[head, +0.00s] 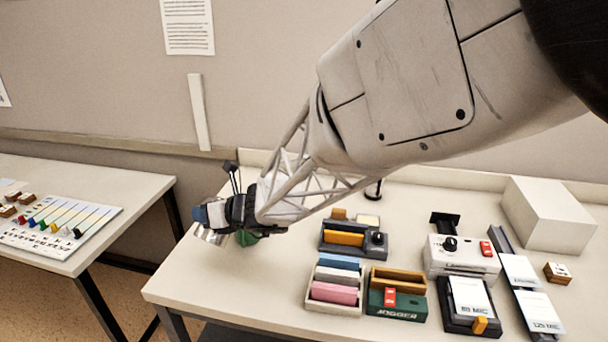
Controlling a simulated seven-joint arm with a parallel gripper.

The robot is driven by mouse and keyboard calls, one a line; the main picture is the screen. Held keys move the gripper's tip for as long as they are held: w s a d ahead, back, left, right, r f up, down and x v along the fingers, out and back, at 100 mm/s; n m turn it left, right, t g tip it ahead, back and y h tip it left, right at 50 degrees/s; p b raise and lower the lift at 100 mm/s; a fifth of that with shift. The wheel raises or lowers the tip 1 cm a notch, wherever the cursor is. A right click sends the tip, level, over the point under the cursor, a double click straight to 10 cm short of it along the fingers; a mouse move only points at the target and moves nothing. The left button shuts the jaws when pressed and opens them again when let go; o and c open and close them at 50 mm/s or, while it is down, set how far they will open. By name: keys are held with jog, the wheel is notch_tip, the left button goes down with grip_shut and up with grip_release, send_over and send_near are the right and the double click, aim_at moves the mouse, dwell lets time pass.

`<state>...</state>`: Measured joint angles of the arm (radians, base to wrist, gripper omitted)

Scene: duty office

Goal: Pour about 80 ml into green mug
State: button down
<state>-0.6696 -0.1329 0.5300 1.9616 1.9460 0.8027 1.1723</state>
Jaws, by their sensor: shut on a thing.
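My gripper (225,212) is over the left end of the near desk. It is shut on a shiny metal vessel (209,236), of which only a small part shows below the fingers. The vessel looks tilted, but its mouth and any liquid are hidden. A green thing (246,239), probably the green mug, shows just right of the vessel and below the gripper. Most of it is hidden behind my gripper and wrist. I cannot tell whether the vessel touches it or how full it is.
The desk (200,285) has free room at its front left. A tray of coloured blocks (333,290), a green box marked JOGGER (398,306) and a white device (462,258) stand to the right. A white box (548,212) stands at the back. A gap separates the left table (110,190).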

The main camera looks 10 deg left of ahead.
aim_at(202, 233)
jog(key=shift+s+f, duration=0.1)
jog(key=shift+f, duration=0.1)
dwell(0.6)
jog(key=shift+s+a+f+n+t+h, duration=0.15)
jog(key=shift+s+f+n+t, duration=0.2)
jog(key=shift+f+n, duration=0.3)
jog(key=shift+s+a+f+n+t+h, duration=0.15)
jog(key=shift+s+f+n+t, duration=0.25)
jog(key=shift+f, duration=0.3)
jog(key=shift+s+a+f+n+t+h+p, duration=0.1)
jog(key=shift+s+a+f+n+t, duration=0.2)
jog(key=shift+s+f+n, duration=0.6)
jog(key=shift+s+a+f+n+t+h+p, duration=0.15)
jog(key=shift+s+f+n+t, duration=0.3)
jog(key=shift+f, duration=0.9)
jog(key=shift+s+a+f+n+t+h+p, duration=0.1)
jog(key=shift+s+a+f+n+t, duration=0.15)
jog(key=shift+s+f+n, duration=0.65)
jog(key=shift+s+a+f+n+t, duration=0.1)
jog(key=shift+f+n+t, duration=0.1)
jog(key=shift+f, duration=0.3)
jog(key=shift+s+a+f+n+t, duration=0.1)
jog(key=shift+f+t, duration=0.05)
jog(key=shift+f, duration=0.35)
jog(key=shift+f, duration=0.1)
